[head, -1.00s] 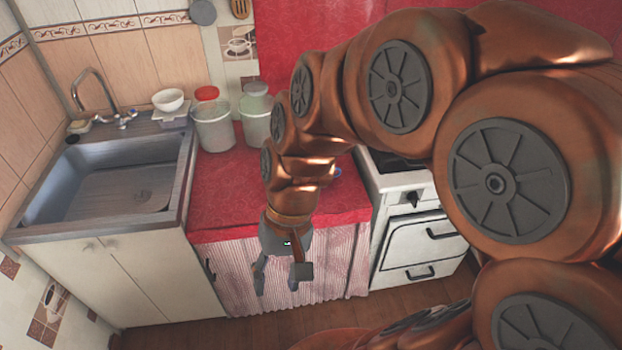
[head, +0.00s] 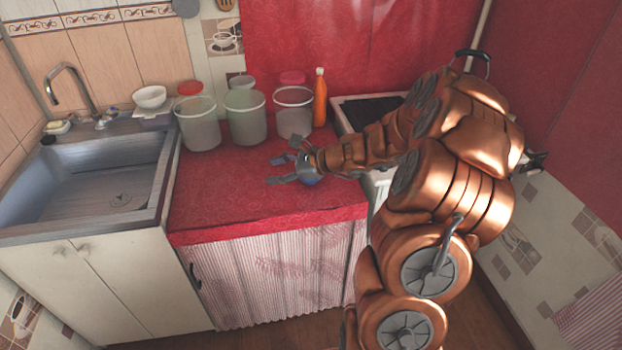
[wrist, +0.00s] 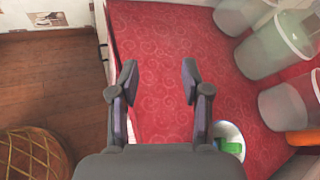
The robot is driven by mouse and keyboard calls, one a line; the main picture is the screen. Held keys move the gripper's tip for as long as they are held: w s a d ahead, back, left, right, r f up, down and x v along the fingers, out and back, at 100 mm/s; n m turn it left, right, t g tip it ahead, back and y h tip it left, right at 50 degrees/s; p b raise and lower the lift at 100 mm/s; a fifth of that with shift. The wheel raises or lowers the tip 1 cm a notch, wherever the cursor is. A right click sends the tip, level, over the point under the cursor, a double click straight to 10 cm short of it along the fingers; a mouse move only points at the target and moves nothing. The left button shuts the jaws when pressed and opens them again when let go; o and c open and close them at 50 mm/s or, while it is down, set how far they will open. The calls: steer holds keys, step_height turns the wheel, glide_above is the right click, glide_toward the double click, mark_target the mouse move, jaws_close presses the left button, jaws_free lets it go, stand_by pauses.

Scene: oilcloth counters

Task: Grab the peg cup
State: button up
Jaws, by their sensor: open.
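The peg cup (wrist: 238,131) has a pale rim and green pieces inside; in the wrist view it stands on the red cloth, low and right of centre. My right finger and gripper body hide part of it. In the head view only a bit of blue (head: 312,180) shows under my gripper's base, probably the cup. My gripper (head: 271,170) is open and empty over the red counter, fingers pointing left. In the wrist view my gripper (wrist: 159,82) has bare cloth between its fingertips; the cup is outside the right finger, not between them.
Several translucent bins (head: 246,118) stand along the back of the red counter (head: 220,205). An orange bottle (head: 320,100) stands right of them, beside the stove (head: 365,110). A sink (head: 90,180) is at the left. The counter's left and front parts are clear.

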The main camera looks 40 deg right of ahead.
steer(key=d+f+m+t+h, duration=0.1)
steer(key=d+f+m, duration=0.1)
steer(key=d, duration=0.2)
steer(key=d+f+m+h+b, duration=0.1)
steer(key=d+f+m, duration=0.1)
steer(key=d, duration=0.3)
steer(key=d+f+m+t+h, duration=0.1)
steer(key=d+f+m, duration=0.1)
steer(key=d+f, duration=0.2)
steer(key=shift+w+d+m+t+h+b, duration=0.3)
steer(key=shift+w+d+m+b, duration=0.1)
steer(key=shift+d, duration=0.25)
steer(key=shift+d+f, duration=0.15)
steer(key=shift+f, duration=0.05)
steer(key=x, duration=0.2)
steer(key=p+x, duration=0.1)
steer(key=x, duration=0.1)
steer(key=p+x, duration=0.1)
steer(key=x, duration=0.1)
steer(key=shift+w+r, duration=0.15)
steer(key=shift+w, duration=0.25)
steer(key=shift+w+a+f, duration=0.25)
steer(key=shift+w, duration=0.15)
steer(key=shift+c, duration=0.3)
jaws_close()
